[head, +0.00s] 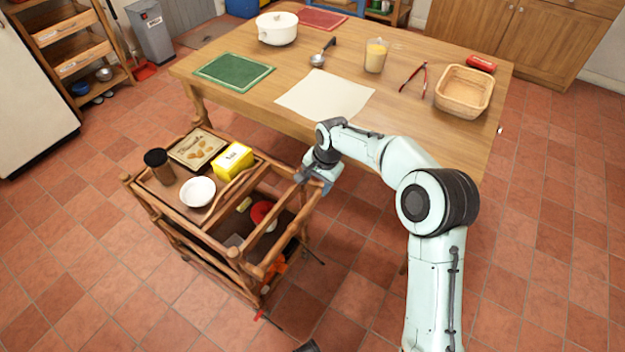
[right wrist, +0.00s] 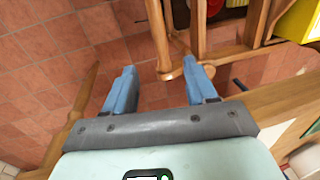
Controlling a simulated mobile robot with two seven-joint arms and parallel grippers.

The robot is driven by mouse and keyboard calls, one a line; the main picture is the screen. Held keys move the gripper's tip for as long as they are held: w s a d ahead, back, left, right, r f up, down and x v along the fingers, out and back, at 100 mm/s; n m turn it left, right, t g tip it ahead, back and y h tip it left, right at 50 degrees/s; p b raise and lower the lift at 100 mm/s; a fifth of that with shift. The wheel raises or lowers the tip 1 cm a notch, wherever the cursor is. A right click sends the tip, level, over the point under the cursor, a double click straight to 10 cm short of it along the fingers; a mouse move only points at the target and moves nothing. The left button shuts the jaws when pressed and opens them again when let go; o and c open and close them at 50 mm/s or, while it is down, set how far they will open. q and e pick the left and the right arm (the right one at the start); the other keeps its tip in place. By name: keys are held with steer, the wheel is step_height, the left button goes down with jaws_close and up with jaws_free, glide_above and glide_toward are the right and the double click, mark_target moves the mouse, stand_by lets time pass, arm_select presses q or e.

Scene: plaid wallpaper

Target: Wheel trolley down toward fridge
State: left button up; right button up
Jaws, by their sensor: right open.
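The wooden trolley (head: 215,232) stands on the tiled floor left of the dining table. Its top holds a dark jar (head: 158,166), a picture tray (head: 197,148), a white bowl (head: 198,191) and a yellow box (head: 232,161). The tall white body at the left edge looks like the fridge (head: 32,95). My right gripper (head: 308,180) is at the trolley's right end rail. In the right wrist view its two blue fingers are apart, with the rail's end (right wrist: 163,55) in line with the gap between them. Whether they touch it is unclear. My left gripper is not seen.
The large wooden table (head: 400,100) fills the space behind the trolley, close to my right arm. A wooden shelf (head: 75,50) and a grey bin (head: 150,32) stand at the back left. Open floor lies between the trolley and the fridge.

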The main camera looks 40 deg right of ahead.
mark_target(309, 205)
steer(key=f, duration=0.3)
steer(key=w+f+b, duration=0.1)
steer(key=f, duration=0.3)
steer(key=a+f, duration=0.1)
steer(key=f, duration=0.2)
steer(key=shift+w+f+b, duration=0.35)
steer(key=shift+w+b, duration=0.05)
steer(key=shift+w+f, duration=0.15)
steer(key=shift+f, duration=0.7)
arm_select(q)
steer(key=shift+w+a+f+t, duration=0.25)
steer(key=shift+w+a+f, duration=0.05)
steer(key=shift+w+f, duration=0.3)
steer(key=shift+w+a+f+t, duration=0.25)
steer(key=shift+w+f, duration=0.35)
arm_select(e)
jaws_close()
